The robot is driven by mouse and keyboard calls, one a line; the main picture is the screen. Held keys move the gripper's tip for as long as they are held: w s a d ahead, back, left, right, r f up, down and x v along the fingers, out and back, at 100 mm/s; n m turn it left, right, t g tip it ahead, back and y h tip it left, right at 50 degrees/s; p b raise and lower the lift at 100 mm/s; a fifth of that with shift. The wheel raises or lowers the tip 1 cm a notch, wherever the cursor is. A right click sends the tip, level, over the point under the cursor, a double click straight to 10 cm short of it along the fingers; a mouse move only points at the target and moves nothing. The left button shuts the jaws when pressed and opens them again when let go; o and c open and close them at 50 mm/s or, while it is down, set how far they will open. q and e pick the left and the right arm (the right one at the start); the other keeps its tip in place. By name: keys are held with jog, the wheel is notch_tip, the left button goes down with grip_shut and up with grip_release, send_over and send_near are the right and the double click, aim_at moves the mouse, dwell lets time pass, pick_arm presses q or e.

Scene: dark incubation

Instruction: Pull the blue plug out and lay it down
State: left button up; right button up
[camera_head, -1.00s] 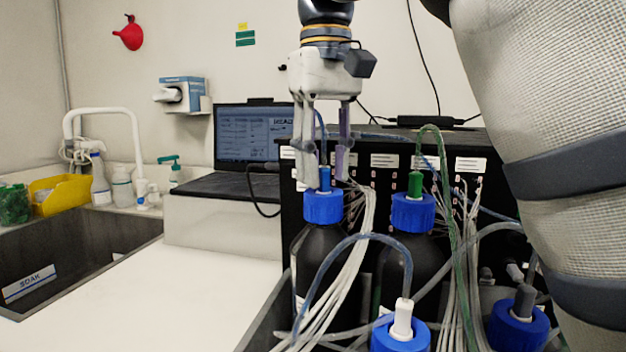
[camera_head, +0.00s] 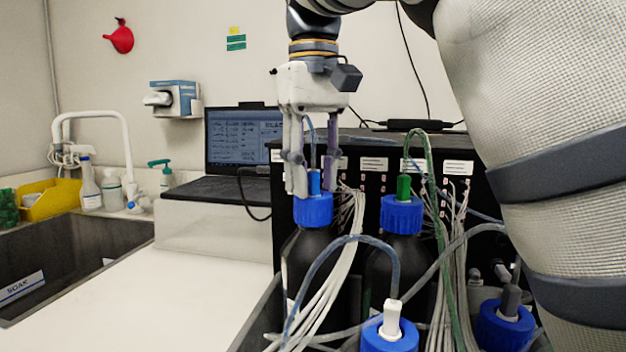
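The blue plug (camera_head: 314,184) stands upright in the blue cap (camera_head: 313,210) of a dark bottle (camera_head: 302,262), with a thin blue tube rising from it. My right gripper (camera_head: 314,188) points straight down over this bottle. Its two fingers stand on either side of the plug, with the tips close to the top of the cap. A gap shows between the plug and the right-hand finger; whether the left-hand finger touches the plug I cannot tell. My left gripper is not in view.
A second dark bottle with a green plug (camera_head: 403,187) stands close to the right. The white worktop (camera_head: 150,300) at left is clear, beside the sink (camera_head: 60,262).

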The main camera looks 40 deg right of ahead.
jog(key=shift+c, duration=0.4)
grip_shut()
jog(key=shift+r, duration=3)
